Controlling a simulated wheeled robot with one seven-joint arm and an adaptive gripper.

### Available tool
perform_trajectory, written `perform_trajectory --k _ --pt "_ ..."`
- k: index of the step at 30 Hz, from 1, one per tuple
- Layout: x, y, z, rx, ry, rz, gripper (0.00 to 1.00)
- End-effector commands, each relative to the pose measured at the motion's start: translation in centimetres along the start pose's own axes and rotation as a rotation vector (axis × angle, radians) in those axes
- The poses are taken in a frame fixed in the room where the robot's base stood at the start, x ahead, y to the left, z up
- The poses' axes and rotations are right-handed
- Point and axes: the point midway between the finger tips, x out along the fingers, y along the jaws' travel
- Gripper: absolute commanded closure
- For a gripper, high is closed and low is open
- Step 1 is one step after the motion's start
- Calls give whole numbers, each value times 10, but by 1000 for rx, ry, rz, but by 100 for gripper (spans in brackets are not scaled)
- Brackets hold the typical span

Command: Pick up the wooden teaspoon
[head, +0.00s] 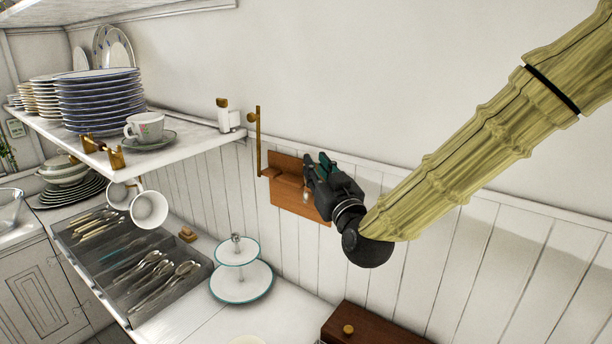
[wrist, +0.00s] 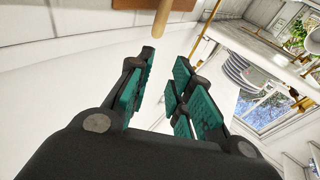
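My gripper (head: 318,166) is raised in front of the white panelled wall, beside a brown wooden wall holder (head: 285,194). In the wrist view my gripper (wrist: 167,60) is open, with teal pads apart and nothing between them. A light wooden rod (wrist: 163,18), which looks like the wooden teaspoon's handle, shows just beyond the fingertips at the top edge, in front of the holder's brown board (wrist: 150,4). The rest of it is out of that view. In the head view a small pale piece (head: 306,196) shows at the holder, partly hidden; I cannot tell if it is the teaspoon.
A white shelf (head: 190,145) to the left bears plate stacks (head: 100,100) and a cup (head: 145,127). Below are a grey cutlery tray (head: 75,248), a two-tier stand (head: 240,285) and a dark brown wooden box (head: 375,330). A brass bar (head: 259,140) stands left of the holder.

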Motion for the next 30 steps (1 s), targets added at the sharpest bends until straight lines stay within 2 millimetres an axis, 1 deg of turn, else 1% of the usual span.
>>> perform_trajectory --k 1,6,9,12,16,19,25,28,29,30 --pt "12 4 5 2 -6 2 78" --pt "46 10 20 10 -26 0 78" --pt "58 10 19 10 -26 -1 78" --pt "67 10 16 8 -22 1 78" --pt "73 11 12 6 -14 4 78" --pt "78 12 16 7 -17 4 78" --pt "80 11 21 9 -22 2 78" --pt "80 11 21 9 -23 1 97" --pt "80 11 22 9 -23 1 100" --pt "80 11 22 9 -23 2 100"
